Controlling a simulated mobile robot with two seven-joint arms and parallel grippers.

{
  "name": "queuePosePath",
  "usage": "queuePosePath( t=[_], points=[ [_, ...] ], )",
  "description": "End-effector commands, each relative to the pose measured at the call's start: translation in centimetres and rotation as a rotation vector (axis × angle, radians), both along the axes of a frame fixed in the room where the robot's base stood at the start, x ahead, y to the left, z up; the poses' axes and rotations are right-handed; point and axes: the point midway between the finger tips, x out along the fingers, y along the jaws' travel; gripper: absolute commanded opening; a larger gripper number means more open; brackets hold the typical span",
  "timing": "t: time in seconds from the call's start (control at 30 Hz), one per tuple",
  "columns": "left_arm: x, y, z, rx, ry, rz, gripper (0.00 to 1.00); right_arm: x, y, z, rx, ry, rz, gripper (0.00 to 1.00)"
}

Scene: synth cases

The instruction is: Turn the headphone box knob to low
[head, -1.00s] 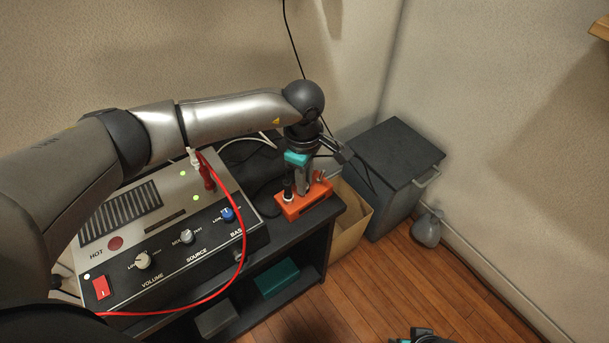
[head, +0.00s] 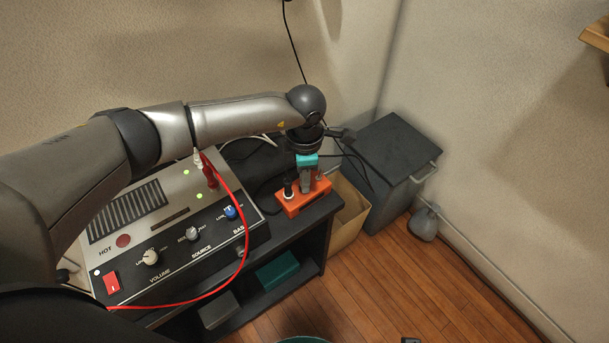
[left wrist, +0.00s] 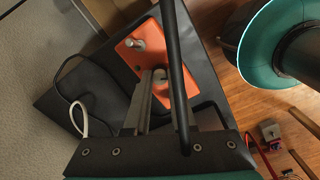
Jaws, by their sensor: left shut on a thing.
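The small orange box (head: 292,208), which I take as the headphone box, sits at the right end of the black bench. My left gripper (head: 305,189) is above it, pointing down, its fingers shut on a small light knob (left wrist: 160,76) on its top. The orange box also shows in the left wrist view (left wrist: 136,62), with a bare metal post (left wrist: 137,42) beside the fingers. A black plug (head: 288,190) stands in the box's left part. I cannot read any low mark, and the fingers partly hide the knob. My right gripper is not clearly in view.
A grey panel box (head: 207,262) with volume, source and bass knobs stands left on the bench (head: 314,226). A red cable (head: 243,257) loops over its front. A cardboard box (head: 350,212) and grey cabinet (head: 398,160) stand right. The wooden floor (head: 400,275) is open at lower right.

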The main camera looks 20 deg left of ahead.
Motion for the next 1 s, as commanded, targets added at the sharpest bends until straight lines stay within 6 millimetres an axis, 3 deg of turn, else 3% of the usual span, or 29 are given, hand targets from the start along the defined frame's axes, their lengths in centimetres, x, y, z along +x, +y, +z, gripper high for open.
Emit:
queuePosePath(
  t=[0.43,0.47,0.7,1.0],
  points=[
    [-0.04,-0.07,-0.05,-0.002,0.0,0.008,0.0,-0.09,-0.05,-0.13,-0.001,0.002,0.0,0.5],
    [-0.04,-0.07,-0.05,-0.002,0.0,0.008,0.25,-0.09,-0.05,-0.13,-0.001,0.002,0.0,0.5],
    [-0.03,-0.06,-0.03,-0.001,0.001,0.007,0.52,-0.07,-0.06,-0.13,-0.001,0.002,0.0,0.5],
    [0.0,-0.02,0.09,0.0,0.0,0.008,0.54,-0.05,-0.05,-0.06,0.0,0.001,0.0,0.5]
  ],
)
